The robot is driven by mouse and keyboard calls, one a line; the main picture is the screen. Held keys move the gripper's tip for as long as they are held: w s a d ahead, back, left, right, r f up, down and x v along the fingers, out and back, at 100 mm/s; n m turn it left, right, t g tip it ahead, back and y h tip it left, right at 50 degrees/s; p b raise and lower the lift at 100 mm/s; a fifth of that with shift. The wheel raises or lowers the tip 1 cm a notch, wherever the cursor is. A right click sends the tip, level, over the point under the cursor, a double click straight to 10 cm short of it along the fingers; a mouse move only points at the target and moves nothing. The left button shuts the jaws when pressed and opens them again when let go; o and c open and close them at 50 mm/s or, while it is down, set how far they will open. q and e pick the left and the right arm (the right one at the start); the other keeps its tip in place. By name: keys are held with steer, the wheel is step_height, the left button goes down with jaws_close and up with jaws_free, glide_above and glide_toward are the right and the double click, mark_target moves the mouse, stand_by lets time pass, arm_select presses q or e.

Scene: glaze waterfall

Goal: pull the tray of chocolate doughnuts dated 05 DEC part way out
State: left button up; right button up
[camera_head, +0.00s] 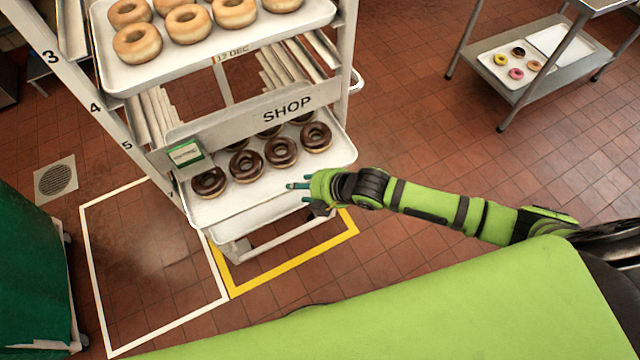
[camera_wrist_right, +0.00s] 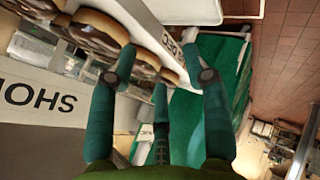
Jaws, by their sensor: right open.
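The white tray (camera_head: 330,164) of chocolate doughnuts (camera_head: 281,151) sits low in the rack, below the SHOP sign. In the right wrist view, chocolate doughnuts (camera_wrist_right: 108,27) lie behind a pale tray edge bearing a tilted label (camera_wrist_right: 172,45). "DEC" is legible there; the day number is not clear. My right gripper (camera_head: 291,186) is at the tray's near edge. Its teal fingers (camera_wrist_right: 167,72) are spread open beside that edge, with nothing visibly held. Contact with the tray cannot be told. My left gripper is not in view.
A tray of plain doughnuts (camera_head: 200,45), labelled 12 DEC, sits higher in the rack. The SHOP sign (camera_head: 287,108) crosses above the chocolate doughnuts. A steel table (camera_head: 545,80) stands at upper right. Tiled floor (camera_head: 440,130) between is clear.

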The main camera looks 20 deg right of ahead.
steer(key=v, duration=0.7)
steer(key=shift+r, duration=0.2)
steer(key=shift+s, duration=0.1)
